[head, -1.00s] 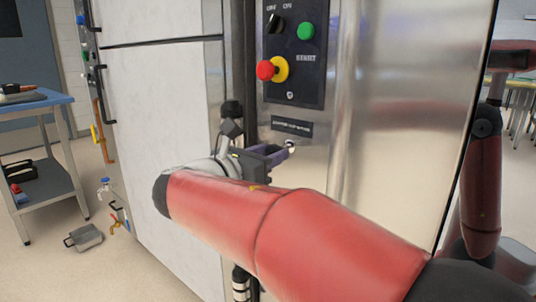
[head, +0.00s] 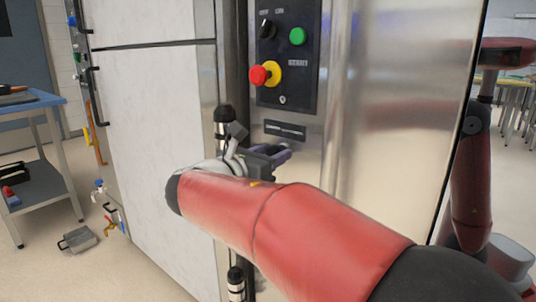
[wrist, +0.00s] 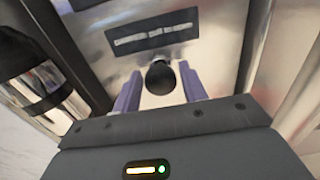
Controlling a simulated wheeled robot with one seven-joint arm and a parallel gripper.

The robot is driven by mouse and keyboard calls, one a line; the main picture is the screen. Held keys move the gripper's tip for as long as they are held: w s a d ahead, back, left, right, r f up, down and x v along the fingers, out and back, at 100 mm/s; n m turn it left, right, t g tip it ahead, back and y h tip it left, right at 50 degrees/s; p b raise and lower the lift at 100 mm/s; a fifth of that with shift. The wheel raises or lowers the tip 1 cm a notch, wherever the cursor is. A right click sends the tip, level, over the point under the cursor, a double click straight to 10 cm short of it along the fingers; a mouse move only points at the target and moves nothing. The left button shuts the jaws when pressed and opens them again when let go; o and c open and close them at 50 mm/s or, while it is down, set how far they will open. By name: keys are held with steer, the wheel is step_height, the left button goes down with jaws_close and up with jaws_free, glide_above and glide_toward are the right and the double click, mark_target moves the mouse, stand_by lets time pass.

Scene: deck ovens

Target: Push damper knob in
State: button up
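The damper knob (wrist: 161,77) is a black ball in the wrist view, standing out from a steel panel below a dark label plate (wrist: 155,36). The same label plate (head: 285,131) shows in the head view under the control box, where the knob is hidden by my gripper. My gripper (head: 285,155) has two purple fingers that are apart. In the wrist view my gripper (wrist: 160,88) has one finger on each side of the knob, with a visible gap to each. I cannot tell how far the knob sits between them in depth.
A control box (head: 288,55) with a red button (head: 259,75) and a green button (head: 297,36) is just above my gripper. A black-and-steel cylindrical fitting (wrist: 40,75) is close at left. A blue-topped cart (head: 32,105) stands far left.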

steer(key=shift+o, duration=0.9)
steer(key=v, duration=0.8)
